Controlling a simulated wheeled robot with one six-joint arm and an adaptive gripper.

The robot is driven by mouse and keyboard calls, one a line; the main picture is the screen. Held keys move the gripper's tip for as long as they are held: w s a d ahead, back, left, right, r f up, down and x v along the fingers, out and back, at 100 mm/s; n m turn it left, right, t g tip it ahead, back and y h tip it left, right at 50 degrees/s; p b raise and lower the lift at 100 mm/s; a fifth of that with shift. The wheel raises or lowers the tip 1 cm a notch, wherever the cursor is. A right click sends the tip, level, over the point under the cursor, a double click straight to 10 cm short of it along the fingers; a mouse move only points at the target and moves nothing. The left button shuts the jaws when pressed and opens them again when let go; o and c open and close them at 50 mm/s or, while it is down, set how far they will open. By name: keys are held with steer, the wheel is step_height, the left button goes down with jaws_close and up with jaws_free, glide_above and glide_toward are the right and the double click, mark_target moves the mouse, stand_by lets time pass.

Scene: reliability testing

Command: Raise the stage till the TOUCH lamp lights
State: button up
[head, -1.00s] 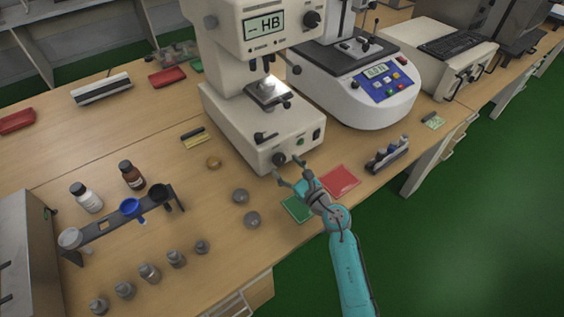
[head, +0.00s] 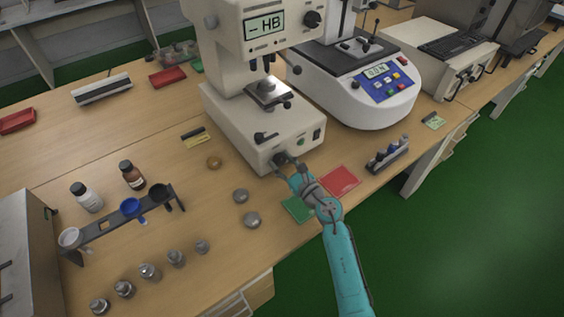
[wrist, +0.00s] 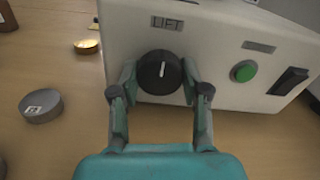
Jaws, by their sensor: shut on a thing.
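The hardness tester (head: 262,117) stands at the middle of the bench, its display reading "– HB". Its stage (head: 268,91) is under the indenter with a bright light on it. In the wrist view the black LIFT knob (wrist: 160,72) is on the tester's front panel, its white mark pointing about straight up. My gripper (wrist: 160,88) is shut on the knob, one finger on each side. In the head view my gripper (head: 290,167) is at the panel's lower left and hides most of the knob. I cannot make out the TOUCH lamp.
A green button (wrist: 244,71) and a black rocker switch (wrist: 288,81) are right of the knob. Green (head: 296,208) and red (head: 340,181) trays lie by my arm. Round metal blocks (head: 251,220) lie to the left. A second instrument (head: 350,85) stands behind right.

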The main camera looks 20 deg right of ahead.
steer(key=m, duration=0.4)
steer(key=shift+m, duration=0.3)
steer(key=m, duration=0.5)
steer(key=shift+m, duration=0.3)
steer(key=m, duration=0.9)
steer(key=shift+m, duration=0.4)
steer(key=o, duration=1.1)
steer(key=shift+o, duration=0.2)
